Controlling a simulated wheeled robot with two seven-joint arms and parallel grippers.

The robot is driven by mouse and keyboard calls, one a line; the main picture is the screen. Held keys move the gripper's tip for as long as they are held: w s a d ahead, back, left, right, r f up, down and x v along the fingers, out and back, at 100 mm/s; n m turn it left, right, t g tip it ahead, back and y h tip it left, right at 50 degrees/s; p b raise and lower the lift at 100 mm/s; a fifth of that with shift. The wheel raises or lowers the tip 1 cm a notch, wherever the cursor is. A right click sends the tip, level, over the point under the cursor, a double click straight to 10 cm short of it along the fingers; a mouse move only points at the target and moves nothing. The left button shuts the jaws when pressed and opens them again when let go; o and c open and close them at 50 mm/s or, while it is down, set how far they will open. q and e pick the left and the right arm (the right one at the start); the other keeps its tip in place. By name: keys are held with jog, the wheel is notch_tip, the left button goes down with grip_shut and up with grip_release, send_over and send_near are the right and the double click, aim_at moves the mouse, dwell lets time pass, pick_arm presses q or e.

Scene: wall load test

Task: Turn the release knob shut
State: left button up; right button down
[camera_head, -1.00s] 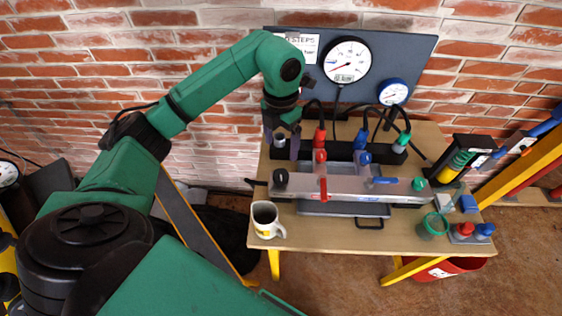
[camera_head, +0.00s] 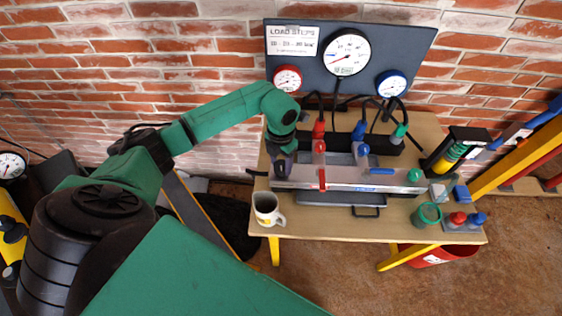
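A black knob (camera_head: 282,169), which looks like the release knob, stands at the left end of the silver manifold block (camera_head: 345,181) on the bench. My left gripper (camera_head: 280,157) points down right at this knob, with its dark fingers close to or around it. The arm hides part of the gripper and knob, so I cannot tell whether the fingers touch it or are closed. A red lever (camera_head: 322,180), a blue lever (camera_head: 381,171) and a green knob (camera_head: 414,175) are farther right on the block. My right gripper is not in view.
A white mug (camera_head: 267,210) stands at the bench's front left. Gauges, including a large white one (camera_head: 346,53), hang on the dark panel (camera_head: 405,42) behind. Hoses rise behind the block. A green cup (camera_head: 427,214) and red and blue knobs are at the front right.

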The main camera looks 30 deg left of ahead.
aim_at(281, 165)
pick_arm(q)
grip_shut()
jog(key=shift+c, duration=0.4)
grip_release()
jog(key=shift+f+m+b, duration=0.25)
jog(key=shift+m+b, duration=0.15)
jog(key=shift+b, duration=0.2)
jog(key=shift+r+m+b, duration=0.1)
jog(key=shift+m+b, duration=0.2)
jog(key=shift+m, duration=0.1)
jog(key=shift+r, duration=0.2)
jog(key=o, duration=1.4)
jog(key=shift+c, duration=0.2)
notch_tip(281, 165, up, 15)
jog(key=b, duration=0.2)
jog(key=shift+f+b, duration=0.2)
jog(key=shift+b, duration=0.15)
